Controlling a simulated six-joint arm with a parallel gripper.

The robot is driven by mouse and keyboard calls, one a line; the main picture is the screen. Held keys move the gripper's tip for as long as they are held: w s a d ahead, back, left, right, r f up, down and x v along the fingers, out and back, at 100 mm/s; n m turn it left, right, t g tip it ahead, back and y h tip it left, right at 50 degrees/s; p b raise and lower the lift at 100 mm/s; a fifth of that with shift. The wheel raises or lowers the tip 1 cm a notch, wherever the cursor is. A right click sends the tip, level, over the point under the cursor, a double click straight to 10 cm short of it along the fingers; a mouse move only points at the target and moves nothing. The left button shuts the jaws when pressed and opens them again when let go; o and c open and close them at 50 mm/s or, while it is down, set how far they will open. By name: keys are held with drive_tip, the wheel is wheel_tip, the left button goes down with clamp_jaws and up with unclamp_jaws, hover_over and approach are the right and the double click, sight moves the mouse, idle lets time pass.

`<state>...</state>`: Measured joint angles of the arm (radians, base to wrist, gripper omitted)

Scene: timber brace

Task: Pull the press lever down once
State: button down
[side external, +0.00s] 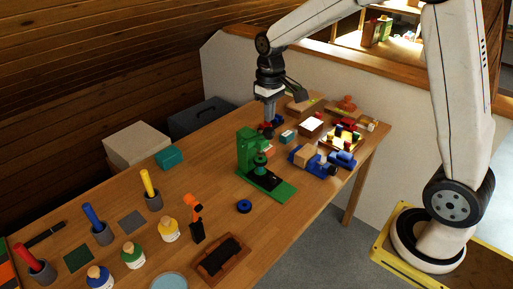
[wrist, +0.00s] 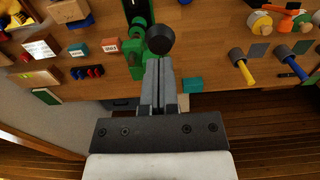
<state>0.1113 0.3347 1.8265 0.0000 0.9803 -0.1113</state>
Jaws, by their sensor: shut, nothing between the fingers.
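The green press (side external: 247,152) stands on the table with its flat green base (side external: 272,188) reaching toward the front. In the wrist view the press (wrist: 137,42) is just beyond my fingers, partly covered by them. Its lever ends in a round black knob (wrist: 161,39), which appears just past my fingertips. My gripper (side external: 270,118) points down at the back of the press, near its top. It is shut and empty, and its fingers lie together in the wrist view (wrist: 158,63). I cannot tell whether the fingertips touch the knob.
A blue ring (side external: 244,206) lies in front of the press. A blue vise-like tool (side external: 306,156) and several small boxes crowd the right side. Bare table lies left of the press.

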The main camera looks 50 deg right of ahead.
drive_tip(key=shift+s+f, duration=0.1)
drive_tip(key=shift+f, duration=0.1)
drive_tip(key=shift+s+f, duration=0.2)
drive_tip(key=shift+f, duration=0.1)
drive_tip(key=shift+s+f, duration=0.35)
drive_tip(key=shift+f, duration=0.2)
idle(0.4)
